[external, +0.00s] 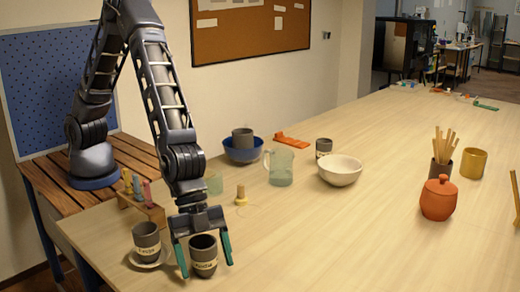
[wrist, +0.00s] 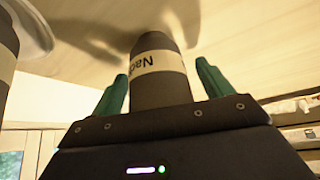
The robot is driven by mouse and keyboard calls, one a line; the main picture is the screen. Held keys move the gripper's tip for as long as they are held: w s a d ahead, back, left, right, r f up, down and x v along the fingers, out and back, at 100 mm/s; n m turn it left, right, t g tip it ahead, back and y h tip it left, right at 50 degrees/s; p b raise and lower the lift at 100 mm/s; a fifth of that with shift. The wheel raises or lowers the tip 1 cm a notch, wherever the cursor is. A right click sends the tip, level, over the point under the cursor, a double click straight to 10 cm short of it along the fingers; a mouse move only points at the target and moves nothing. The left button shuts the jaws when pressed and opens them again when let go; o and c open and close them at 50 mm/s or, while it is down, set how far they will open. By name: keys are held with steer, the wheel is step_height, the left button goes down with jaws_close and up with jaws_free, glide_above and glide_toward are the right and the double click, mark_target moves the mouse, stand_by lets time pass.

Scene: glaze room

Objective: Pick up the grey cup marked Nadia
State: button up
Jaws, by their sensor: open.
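A grey cup (external: 204,257) with a pale label stands upright near the table's front edge. In the wrist view the same cup (wrist: 160,92) shows upside down, and its label begins "Nad"; the rest of the name is out of sight round the side. My gripper (external: 204,268) is open and pointing down, with one green finger on each side of this cup. The wrist view also shows my gripper (wrist: 162,72) with the cup between its fingers. A gap shows beside the right finger; contact on the left is unclear.
Another labelled grey cup (external: 147,238) stands on a saucer (external: 149,264) close to the left finger. A small wooden rack (external: 150,212) is behind it. Further back are a blue bowl (external: 240,155), a glass jug (external: 280,168) and a white bowl (external: 340,172). The table right of my gripper is clear.

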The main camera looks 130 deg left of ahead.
steer(key=c, duration=1.1)
steer(key=shift+c, duration=0.2)
